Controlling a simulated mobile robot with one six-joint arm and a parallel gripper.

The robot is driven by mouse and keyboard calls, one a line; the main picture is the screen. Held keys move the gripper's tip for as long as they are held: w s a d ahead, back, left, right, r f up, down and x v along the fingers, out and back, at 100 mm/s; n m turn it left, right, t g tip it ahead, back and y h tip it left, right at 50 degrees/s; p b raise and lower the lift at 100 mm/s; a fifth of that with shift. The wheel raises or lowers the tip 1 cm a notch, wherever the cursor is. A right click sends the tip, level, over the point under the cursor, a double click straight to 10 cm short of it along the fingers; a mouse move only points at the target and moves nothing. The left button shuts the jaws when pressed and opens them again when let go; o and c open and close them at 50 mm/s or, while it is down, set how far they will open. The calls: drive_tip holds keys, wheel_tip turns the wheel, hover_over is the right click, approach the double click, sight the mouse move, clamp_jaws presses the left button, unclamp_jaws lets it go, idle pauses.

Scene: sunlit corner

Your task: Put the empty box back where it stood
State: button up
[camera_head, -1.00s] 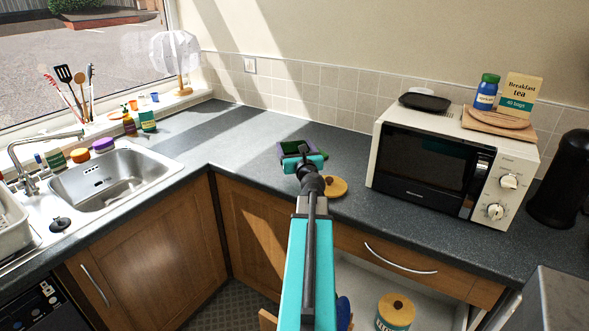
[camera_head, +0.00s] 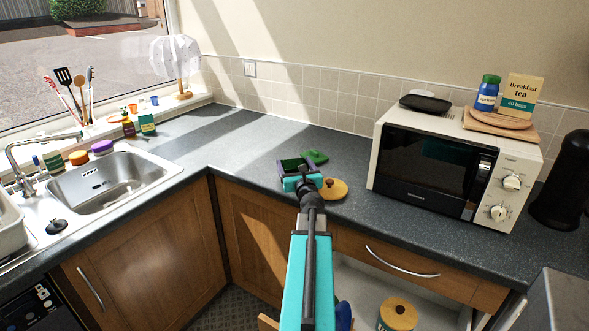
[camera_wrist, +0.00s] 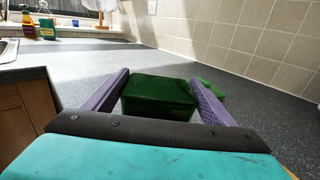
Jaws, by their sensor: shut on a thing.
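The dark green box (camera_wrist: 158,96) sits between the two purple fingers of my gripper (camera_wrist: 160,80) in the wrist view. In the head view my gripper (camera_head: 298,175) is over the worktop in the corner run, left of the microwave, shut on the box (camera_head: 291,164). The box looks open-topped and dark inside in the head view. I cannot tell whether its base touches the worktop. A flat, brighter green piece (camera_head: 315,157) lies just beyond it to the right, partly hidden by a finger in the wrist view (camera_wrist: 209,86).
The microwave (camera_head: 430,165) stands further right, with a tea packet (camera_head: 521,95) on top. The sink (camera_head: 110,180) is at left. The worktop (camera_head: 235,135) behind and left is clear. An open drawer (camera_head: 360,290) is below.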

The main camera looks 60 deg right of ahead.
sight(297, 170)
drive_tip(key=shift+f, duration=0.4)
drive_tip(key=shift+f, duration=0.2)
drive_tip(key=o, duration=1.2)
drive_tip(key=shift+r, duration=0.2)
drive_tip(key=shift+b+v, duration=0.5)
drive_tip(key=shift+v, duration=2.2)
drive_tip(key=shift+r+p, duration=0.15)
drive_tip(key=shift+p, duration=0.4)
drive_tip(key=p+v, duration=0.2)
drive_tip(key=p, duration=0.2)
drive_tip(key=shift+p, duration=0.3)
drive_tip(key=shift+s, duration=0.1)
